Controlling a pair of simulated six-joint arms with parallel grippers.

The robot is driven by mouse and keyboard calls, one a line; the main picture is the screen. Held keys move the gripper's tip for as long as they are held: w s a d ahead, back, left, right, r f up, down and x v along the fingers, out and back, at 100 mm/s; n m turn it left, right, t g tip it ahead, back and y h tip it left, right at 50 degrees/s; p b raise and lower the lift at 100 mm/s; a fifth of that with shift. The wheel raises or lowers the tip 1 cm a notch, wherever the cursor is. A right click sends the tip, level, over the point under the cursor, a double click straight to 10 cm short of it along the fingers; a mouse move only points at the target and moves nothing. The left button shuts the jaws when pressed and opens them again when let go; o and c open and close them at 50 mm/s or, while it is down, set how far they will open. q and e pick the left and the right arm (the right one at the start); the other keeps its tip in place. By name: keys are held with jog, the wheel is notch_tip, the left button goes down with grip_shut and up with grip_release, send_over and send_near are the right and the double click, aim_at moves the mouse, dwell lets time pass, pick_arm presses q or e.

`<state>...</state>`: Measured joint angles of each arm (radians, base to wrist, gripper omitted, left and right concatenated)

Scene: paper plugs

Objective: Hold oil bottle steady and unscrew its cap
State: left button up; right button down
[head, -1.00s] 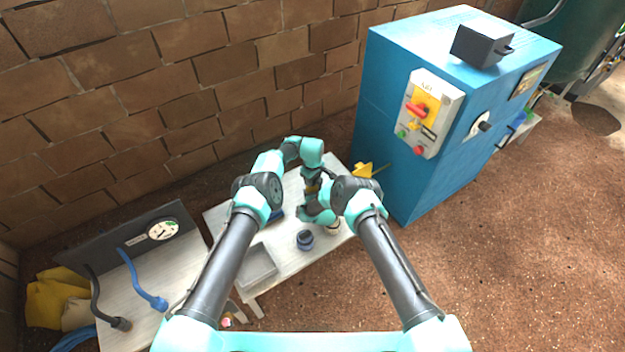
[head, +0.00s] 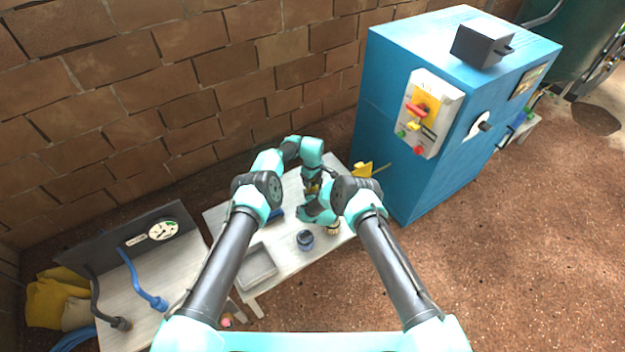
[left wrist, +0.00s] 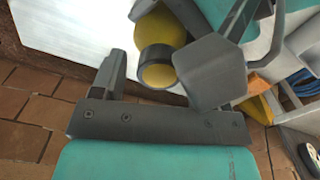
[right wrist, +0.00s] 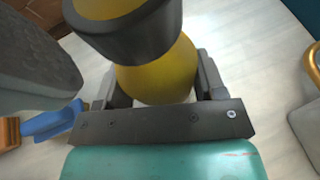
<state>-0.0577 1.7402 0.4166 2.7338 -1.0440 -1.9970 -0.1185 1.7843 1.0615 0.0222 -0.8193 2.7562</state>
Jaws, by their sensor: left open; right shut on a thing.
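The oil bottle has a yellow body (right wrist: 165,75) and a dark band (right wrist: 130,35) near its top end. In the right wrist view my right gripper (right wrist: 160,85) is shut on the yellow body, one finger on each side. In the left wrist view the bottle's dark-banded end with a yellow face (left wrist: 158,70) lies between the spread fingers of my left gripper (left wrist: 155,62). My left gripper is open. In the head view both grippers meet over the table, and my arms mostly hide the bottle.
On the pale table (head: 285,257) stand a dark blue jar (head: 305,240), a grey tray (head: 257,266) and a small round item (head: 333,229). A yellow item (head: 362,169) lies at the right edge. A blue machine cabinet (head: 390,130) stands close behind on the right.

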pick_arm(q)
jog(key=shift+r, duration=2.15)
pick_arm(e)
jog(key=shift+c, duration=0.6)
grip_release()
jog(key=shift+s+r, duration=0.1)
jog(key=v, duration=1.7)
jog(key=shift+r, duration=0.1)
